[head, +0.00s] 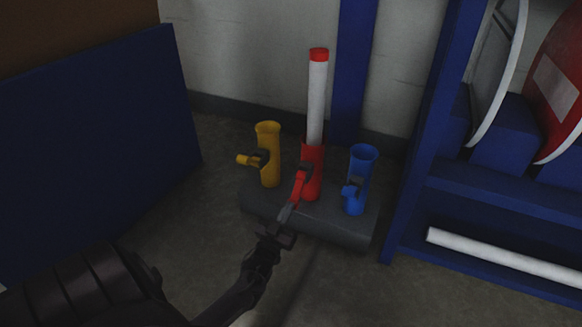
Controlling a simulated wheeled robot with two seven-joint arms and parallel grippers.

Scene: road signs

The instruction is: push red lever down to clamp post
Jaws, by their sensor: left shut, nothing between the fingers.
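A white post (316,105) with a red top stands upright in the red tube holder (314,178), the middle one of three on a dark grey base (340,229). The red lever (299,184) is on the front left of the red holder and slants down to the left. My left gripper (287,215) is shut and empty, with its tips at or just below the lever's lower end. I cannot tell whether they touch. My right gripper is not in view.
An empty yellow holder (269,165) stands to the left and an empty blue holder (361,180) to the right. A blue panel (110,140) is at left. A blue rack (480,205) at right holds round signs and another white post (500,256).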

